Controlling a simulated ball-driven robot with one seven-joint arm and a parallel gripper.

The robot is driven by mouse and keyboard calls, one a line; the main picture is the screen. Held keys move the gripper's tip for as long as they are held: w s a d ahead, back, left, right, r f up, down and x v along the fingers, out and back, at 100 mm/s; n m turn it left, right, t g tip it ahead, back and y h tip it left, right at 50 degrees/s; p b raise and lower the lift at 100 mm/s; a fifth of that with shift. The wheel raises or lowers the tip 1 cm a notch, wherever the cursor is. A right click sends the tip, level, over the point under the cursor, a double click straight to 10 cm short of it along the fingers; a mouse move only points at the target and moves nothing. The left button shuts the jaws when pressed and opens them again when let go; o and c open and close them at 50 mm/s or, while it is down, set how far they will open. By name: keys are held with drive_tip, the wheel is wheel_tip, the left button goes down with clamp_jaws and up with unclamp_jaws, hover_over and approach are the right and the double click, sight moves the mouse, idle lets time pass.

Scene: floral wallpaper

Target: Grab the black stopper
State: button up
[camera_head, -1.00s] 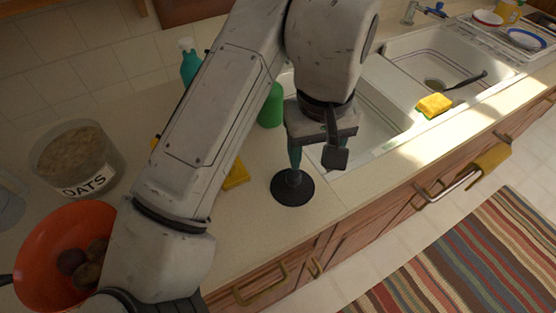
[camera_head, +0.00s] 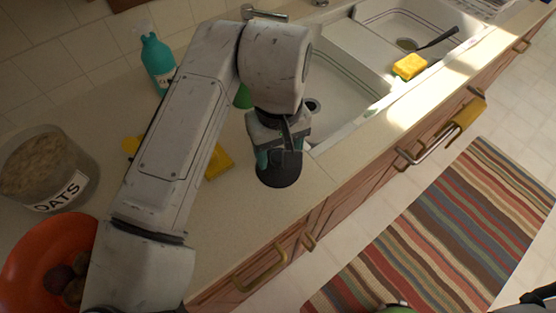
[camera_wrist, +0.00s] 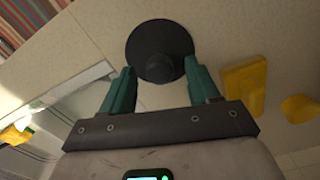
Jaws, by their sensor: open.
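The black stopper (camera_head: 283,174) is a round dark disc with a raised knob in its middle. It lies on the beige counter beside the sink. In the wrist view the stopper (camera_wrist: 160,50) is at the top centre, with its knob just beyond and between the fingertips. My gripper (camera_head: 277,158) is over the stopper, pointing down. Whether the fingertips touch the disc is unclear. In the head view my gripper hides part of the stopper.
Yellow sponges (camera_head: 218,162) lie left of the gripper, close by. The sink (camera_head: 345,90) is to the right, with another sponge (camera_head: 410,67) on its edge. A teal bottle (camera_head: 157,62), an oats jar (camera_head: 48,168) and a red bowl (camera_head: 40,255) stand left.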

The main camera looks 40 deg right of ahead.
drive_tip(key=shift+f, duration=1.2)
clamp_jaws()
